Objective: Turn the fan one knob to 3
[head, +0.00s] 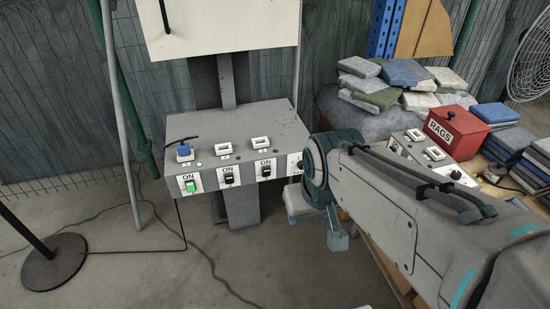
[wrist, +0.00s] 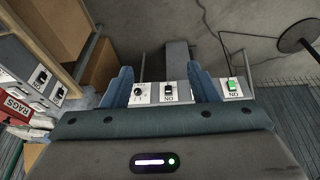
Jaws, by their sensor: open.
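A dark knob (wrist: 138,92) sits on a white plate on the front of a grey control box (head: 278,123). In the head view, that plate (head: 295,163) is at the box's right end, partly covered by my arm. No label naming the knob is readable, and its setting is too small to tell. My gripper (wrist: 160,73) is open, its two blue fingers apart in the wrist view. The knob shows between them, nearer the left finger, with an ON switch (wrist: 168,90) beside it. I cannot tell whether a finger touches the box. My arm hides most of the gripper in the head view.
A green lit switch (head: 190,186) and dark ON switches (head: 228,180) line the box front. A blue part (head: 183,149) sits on top. A second switch box (head: 425,150), a red RAGS box (head: 455,132) and a fan (head: 530,65) are at right. Cables cross the floor.

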